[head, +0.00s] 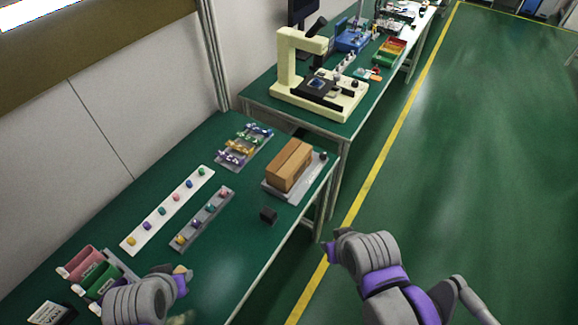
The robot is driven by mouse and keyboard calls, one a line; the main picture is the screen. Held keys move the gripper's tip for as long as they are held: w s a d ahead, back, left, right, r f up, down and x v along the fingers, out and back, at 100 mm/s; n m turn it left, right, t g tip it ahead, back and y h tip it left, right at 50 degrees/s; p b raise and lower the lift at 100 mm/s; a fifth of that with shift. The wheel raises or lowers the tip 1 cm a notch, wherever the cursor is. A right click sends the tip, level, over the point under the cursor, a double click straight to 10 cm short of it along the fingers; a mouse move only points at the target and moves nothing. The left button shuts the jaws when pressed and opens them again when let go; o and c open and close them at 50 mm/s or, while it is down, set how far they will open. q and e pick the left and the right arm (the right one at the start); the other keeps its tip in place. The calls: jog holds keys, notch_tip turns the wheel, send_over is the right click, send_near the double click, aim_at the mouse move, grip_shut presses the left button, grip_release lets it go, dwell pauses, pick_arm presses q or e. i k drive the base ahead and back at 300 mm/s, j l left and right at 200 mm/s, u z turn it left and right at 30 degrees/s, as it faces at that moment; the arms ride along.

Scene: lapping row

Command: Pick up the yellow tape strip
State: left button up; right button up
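A long yellow strip (375,166) runs along the green floor beside the tables, from the bottom of the head view to the far end. It looks flat on the floor. I see no separate yellow tape strip that I can make out on the tables. My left arm enters at the bottom left over the near table, and a small tan piece shows by it. My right arm is at the bottom right, over the floor and right of the yellow strip. I cannot make out the fingers of either gripper.
The near green table (235,265) holds a white strip with coloured knobs (170,212), a grey knob rack (203,220), a cardboard box (290,165), a small black block (268,215) and coloured bins (82,262). A cream machine (290,70) stands on the far table. The floor at right is clear.

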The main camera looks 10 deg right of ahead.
aim_at(237, 146)
jog(key=i+l+u, duration=0.15)
jog(key=u, duration=1.8)
jog(key=l, duration=0.9)
jog(key=k+l, duration=0.1)
jog(key=l, duration=0.85)
